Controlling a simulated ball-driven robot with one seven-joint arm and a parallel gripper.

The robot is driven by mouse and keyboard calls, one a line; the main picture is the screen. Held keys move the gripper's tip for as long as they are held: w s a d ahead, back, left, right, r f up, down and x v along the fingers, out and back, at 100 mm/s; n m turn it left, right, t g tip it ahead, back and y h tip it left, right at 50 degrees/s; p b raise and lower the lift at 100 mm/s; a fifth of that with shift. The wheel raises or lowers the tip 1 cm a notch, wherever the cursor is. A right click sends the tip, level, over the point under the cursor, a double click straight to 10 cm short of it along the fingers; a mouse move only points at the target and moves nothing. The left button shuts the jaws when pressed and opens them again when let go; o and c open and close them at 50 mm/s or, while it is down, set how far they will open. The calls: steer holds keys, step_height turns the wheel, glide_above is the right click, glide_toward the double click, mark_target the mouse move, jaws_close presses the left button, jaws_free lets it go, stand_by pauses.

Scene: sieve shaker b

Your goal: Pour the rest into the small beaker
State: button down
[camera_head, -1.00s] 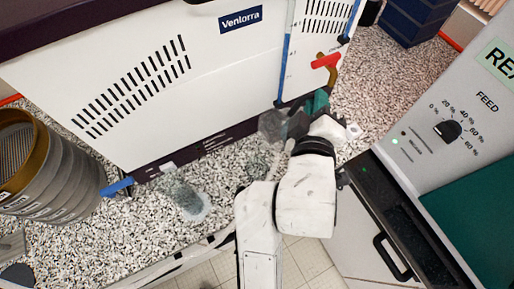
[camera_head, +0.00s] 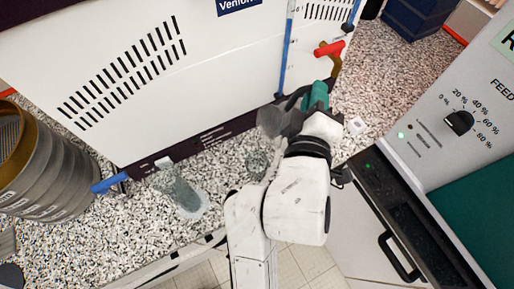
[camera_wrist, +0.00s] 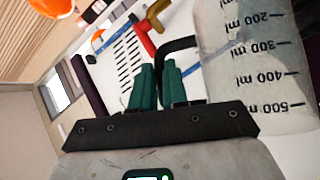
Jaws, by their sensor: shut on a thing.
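My gripper (camera_head: 314,97) has teal fingers, seen up close in the wrist view (camera_wrist: 158,88). It is shut on the dark handle (camera_wrist: 180,46) of a translucent measuring jug (camera_wrist: 265,65) with ml marks. In the head view the smoky grey jug (camera_head: 270,121) is just left of the gripper, held above the counter. A small clear beaker (camera_head: 257,163) stands on the speckled counter, below the jug in the picture and partly hidden by my arm. I cannot tell what either vessel contains.
A clear tall vessel with a round base (camera_head: 180,190) stands on the counter to the left. A sieve stack (camera_head: 45,170) is at far left. A white machine (camera_head: 200,75) with a blue pipe and red valve handle (camera_head: 329,49) stands behind. A control panel (camera_head: 460,140) is at right.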

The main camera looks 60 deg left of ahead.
mark_target(293, 104)
steer(key=shift+s+f+n+t+b, duration=0.1)
steer(key=shift+s+n+t+b, duration=0.25)
steer(key=shift+b, duration=0.7)
steer(key=shift+s+f+n+t+y+b, duration=0.15)
steer(key=shift+s+n+t+y+b, duration=0.4)
steer(key=shift+s+b, duration=1)
steer(key=shift+s+f+n+y+b, duration=0.3)
steer(key=shift+s+n+y+b, duration=0.3)
steer(key=shift+b, duration=1.5)
steer(key=shift+s+r+n+t+y+b, duration=0.2)
steer(key=shift+s+n+y+b, duration=0.15)
steer(key=shift+b, duration=0.25)
steer(key=shift+s+r+n+t+y+b, duration=0.1)
steer(key=shift+s+n+t+b, duration=0.15)
steer(key=shift+s+b, duration=0.25)
